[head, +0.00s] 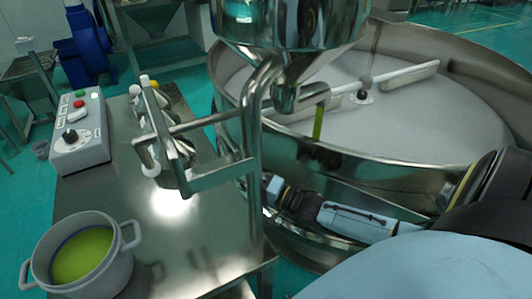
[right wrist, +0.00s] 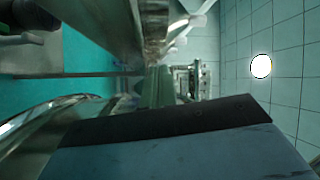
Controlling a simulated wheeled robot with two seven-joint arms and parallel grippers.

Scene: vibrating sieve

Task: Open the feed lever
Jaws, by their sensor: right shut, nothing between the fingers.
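The feed lever is a bent metal arm under the steel hopper (head: 290,25), with a yellow-green grip (head: 318,122) hanging down over the sieve's near rim in the head view. My right gripper (head: 270,188) is shut and empty. It is low beside the metal post, below and left of the grip, and apart from it. The post and frame partly hide its fingertips. In the right wrist view I cannot clearly make out the lever. My left gripper is not in view.
The round sieve (head: 430,115) fills the right, with white material inside. A metal post (head: 252,150) and frame stand before my right gripper. On the steel table (head: 95,190) are a control box (head: 80,140) and a pot (head: 122,270) of green material.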

